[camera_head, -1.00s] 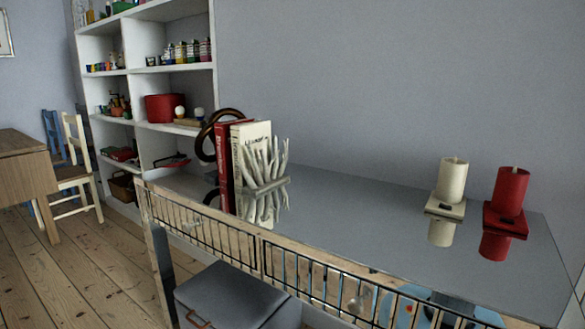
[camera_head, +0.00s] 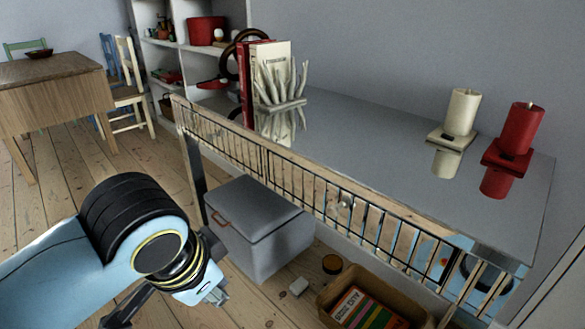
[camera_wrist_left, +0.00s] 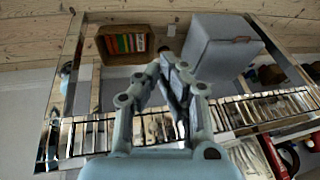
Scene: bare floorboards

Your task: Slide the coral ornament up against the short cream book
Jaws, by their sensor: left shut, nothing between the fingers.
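The pale grey-white coral ornament (camera_head: 279,84) stands on the mirrored tabletop (camera_head: 370,145) near its left end. It is right in front of the short cream book (camera_head: 271,54), overlapping it in the head view; I cannot tell whether they touch. A red book (camera_head: 247,80) stands upright to the left of the cream book. My left gripper (camera_head: 217,297) is low in front of the table, well below and apart from the ornament. In the left wrist view its fingers (camera_wrist_left: 172,62) come together with nothing between them. My right gripper is not in view.
A dark ring-shaped object (camera_head: 226,62) stands beside the books. A cream candle (camera_head: 461,112) and a red candle (camera_head: 520,130) stand at the table's right. A slatted rail (camera_head: 290,180) runs along the front edge. Below are a grey box (camera_head: 255,225) and a crate (camera_head: 335,300).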

